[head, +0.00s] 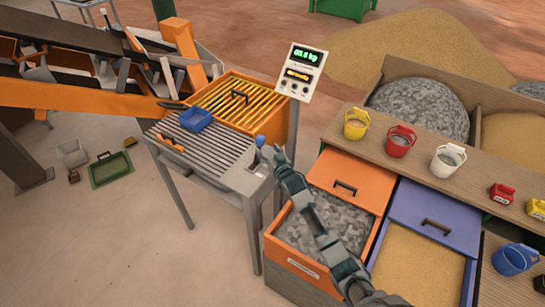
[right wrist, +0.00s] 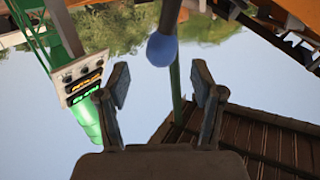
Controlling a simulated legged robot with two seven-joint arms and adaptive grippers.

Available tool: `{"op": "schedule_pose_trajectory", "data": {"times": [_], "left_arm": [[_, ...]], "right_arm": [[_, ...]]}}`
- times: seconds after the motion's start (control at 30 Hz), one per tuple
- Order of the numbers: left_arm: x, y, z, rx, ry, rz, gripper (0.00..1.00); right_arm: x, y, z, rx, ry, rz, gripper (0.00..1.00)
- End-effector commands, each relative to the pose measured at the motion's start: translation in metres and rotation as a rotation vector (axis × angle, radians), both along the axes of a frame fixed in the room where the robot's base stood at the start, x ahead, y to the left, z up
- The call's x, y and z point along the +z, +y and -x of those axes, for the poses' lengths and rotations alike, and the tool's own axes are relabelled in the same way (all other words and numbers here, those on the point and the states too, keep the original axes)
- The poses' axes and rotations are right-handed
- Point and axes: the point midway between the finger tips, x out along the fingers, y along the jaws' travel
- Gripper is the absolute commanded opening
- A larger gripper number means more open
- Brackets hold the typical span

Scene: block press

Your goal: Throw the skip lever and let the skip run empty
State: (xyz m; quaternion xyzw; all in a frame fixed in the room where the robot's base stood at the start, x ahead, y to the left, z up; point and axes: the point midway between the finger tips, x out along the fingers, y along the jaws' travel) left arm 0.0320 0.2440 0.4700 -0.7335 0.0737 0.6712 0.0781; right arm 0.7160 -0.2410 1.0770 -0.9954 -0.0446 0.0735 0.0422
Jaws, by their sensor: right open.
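A lever with a blue ball knob (head: 260,141) stands at the right edge of the grey slatted table (head: 222,157). Its knob (right wrist: 162,48) also shows in the right wrist view, beyond the fingertips and between their lines. My right gripper (head: 279,156) is open and empty, just right of the knob and apart from it; its two spread fingers show in the right wrist view (right wrist: 163,85). An orange box with yellow bars on top (head: 240,100) stands behind the slatted table. I cannot tell for sure which container is the skip. My left gripper is not in view.
A display panel (head: 301,70) stands behind the lever. Several buckets stand on the wooden shelf (head: 480,180). A blue tray (head: 196,119) lies on the slats.

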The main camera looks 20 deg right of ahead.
Motion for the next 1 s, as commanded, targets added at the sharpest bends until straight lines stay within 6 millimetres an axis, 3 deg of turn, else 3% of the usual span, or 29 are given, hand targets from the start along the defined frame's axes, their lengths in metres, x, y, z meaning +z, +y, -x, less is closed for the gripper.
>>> {"op": "schedule_pose_trajectory", "data": {"times": [0.1,0.3,0.83,0.93,1.0], "left_arm": [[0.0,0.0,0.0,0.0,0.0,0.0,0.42],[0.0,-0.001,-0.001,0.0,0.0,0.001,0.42],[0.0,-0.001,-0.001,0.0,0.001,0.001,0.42],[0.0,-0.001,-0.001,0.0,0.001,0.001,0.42],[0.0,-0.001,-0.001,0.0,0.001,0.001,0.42]], "right_arm": [[0.002,-0.003,0.02,-0.001,-0.001,0.0,0.67],[0.005,-0.005,0.038,0.0,0.0,0.0,0.67],[0.005,-0.005,0.04,-0.001,0.001,0.0,0.67],[-0.004,-0.003,0.047,0.001,0.025,0.005,0.67],[-0.023,0.002,0.063,0.004,0.073,0.018,0.67]]}}
